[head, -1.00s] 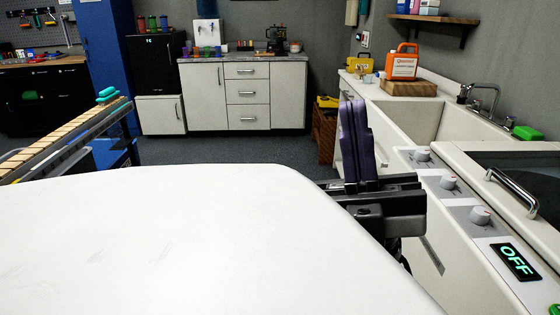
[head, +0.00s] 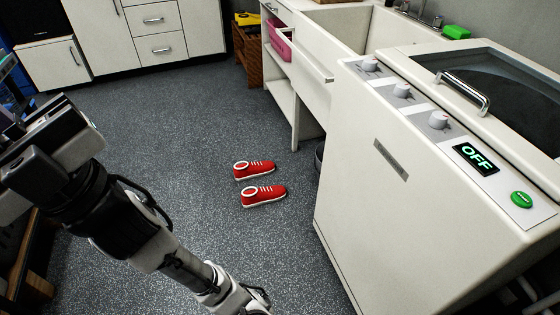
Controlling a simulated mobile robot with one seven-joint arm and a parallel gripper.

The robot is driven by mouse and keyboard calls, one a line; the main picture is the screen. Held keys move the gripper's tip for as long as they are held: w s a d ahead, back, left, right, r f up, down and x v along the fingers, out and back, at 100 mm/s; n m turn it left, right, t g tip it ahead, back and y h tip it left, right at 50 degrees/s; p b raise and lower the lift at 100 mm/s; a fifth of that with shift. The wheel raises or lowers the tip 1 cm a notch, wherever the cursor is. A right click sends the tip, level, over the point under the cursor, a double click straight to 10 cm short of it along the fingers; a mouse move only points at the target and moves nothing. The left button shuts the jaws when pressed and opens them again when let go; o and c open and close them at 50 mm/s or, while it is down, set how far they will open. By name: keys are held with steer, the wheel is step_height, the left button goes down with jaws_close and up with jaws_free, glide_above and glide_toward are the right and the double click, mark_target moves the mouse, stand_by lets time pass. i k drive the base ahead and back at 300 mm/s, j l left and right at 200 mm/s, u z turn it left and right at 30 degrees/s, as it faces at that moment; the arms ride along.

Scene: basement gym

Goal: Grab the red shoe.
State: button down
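Two red shoes with white soles and white laces lie on the grey floor in the head view. They sit side by side, the far red shoe (head: 254,170) just above the near red shoe (head: 264,196), toes pointing right. My gripper (head: 50,140) is at the left edge of the view, well to the left of the shoes and apart from them. Its dark body shows, but its fingers cannot be made out, so its opening is unclear. Nothing covers the shoes.
A white top-lid machine (head: 420,190) with knobs and an "OFF" display stands to the right of the shoes. A white sink cabinet (head: 295,115) stands behind them. A wooden crate (head: 247,48) is farther back. The floor (head: 170,120) around the shoes is mostly clear.

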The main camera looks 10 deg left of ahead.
mark_target(248, 170)
steer(key=u, duration=0.6)
steer(key=i+u, duration=0.2)
steer(key=i, duration=0.35)
steer(key=i+u, duration=0.25)
steer(key=i, duration=0.25)
steer(key=i+l+u, duration=0.2)
steer(key=i, duration=0.35)
steer(key=i+l+u, duration=0.2)
steer(key=i, duration=0.3)
steer(key=i+l+u, duration=0.2)
steer(key=i+l, duration=0.2)
steer(key=i, duration=0.1)
